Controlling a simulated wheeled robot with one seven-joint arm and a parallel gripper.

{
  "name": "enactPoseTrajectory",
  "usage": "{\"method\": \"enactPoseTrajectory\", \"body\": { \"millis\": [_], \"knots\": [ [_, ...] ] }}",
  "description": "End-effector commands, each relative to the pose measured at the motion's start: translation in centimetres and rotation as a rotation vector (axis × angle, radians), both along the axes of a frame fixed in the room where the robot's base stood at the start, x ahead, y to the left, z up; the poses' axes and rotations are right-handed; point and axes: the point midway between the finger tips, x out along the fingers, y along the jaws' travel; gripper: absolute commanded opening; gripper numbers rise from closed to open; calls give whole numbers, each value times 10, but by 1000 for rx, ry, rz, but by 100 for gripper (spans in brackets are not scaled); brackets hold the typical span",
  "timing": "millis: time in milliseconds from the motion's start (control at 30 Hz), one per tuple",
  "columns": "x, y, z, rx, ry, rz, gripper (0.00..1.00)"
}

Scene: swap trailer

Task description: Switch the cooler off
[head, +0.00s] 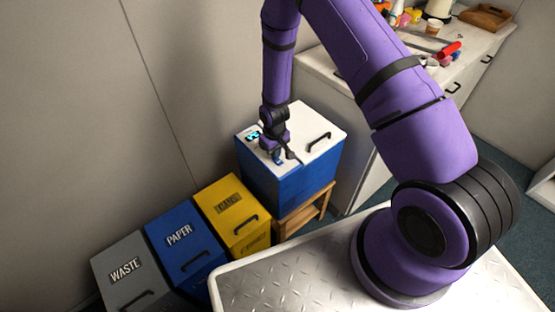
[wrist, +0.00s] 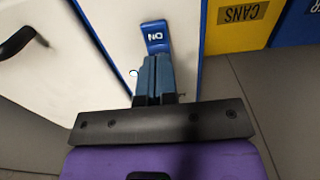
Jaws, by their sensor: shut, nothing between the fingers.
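The cooler (head: 290,188) is a blue box with a white lid, standing on a small wooden stand. A small lit cyan display (head: 253,135) shows near the lid's left corner. My gripper (head: 279,158) points down over the lid's front left part. In the wrist view the closed fingers (wrist: 154,72) are at the near edge of a blue switch (wrist: 155,38) marked ON. I cannot tell whether they touch it. A small round light (wrist: 133,73) sits beside the fingers. The lid's black handle (head: 319,141) is to the right of my gripper.
Yellow CANS (head: 228,200), blue PAPER (head: 180,236) and grey WASTE (head: 124,268) bins stand left of the cooler. A white counter (head: 440,60) with several items is behind it on the right. A wall closes off the left and back.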

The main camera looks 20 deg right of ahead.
Motion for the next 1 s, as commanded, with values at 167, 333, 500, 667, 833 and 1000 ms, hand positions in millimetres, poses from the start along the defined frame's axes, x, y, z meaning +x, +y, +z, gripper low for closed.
{"method": "enactPoseTrajectory", "body": {
  "millis": [167, 333, 500, 667, 833, 1000],
  "knots": [
    [0, 0, -3, 0, 0, 0, 0],
    [0, 0, -5, 0, 0, 0, 0],
    [0, 0, -7, 0, 1, 0, 0],
    [0, 0, -8, 0, 0, 0, 0],
    [0, 0, -2, 0, -1, 0, 0],
    [0, 0, 10, 0, -1, 0, 0]
  ]
}}
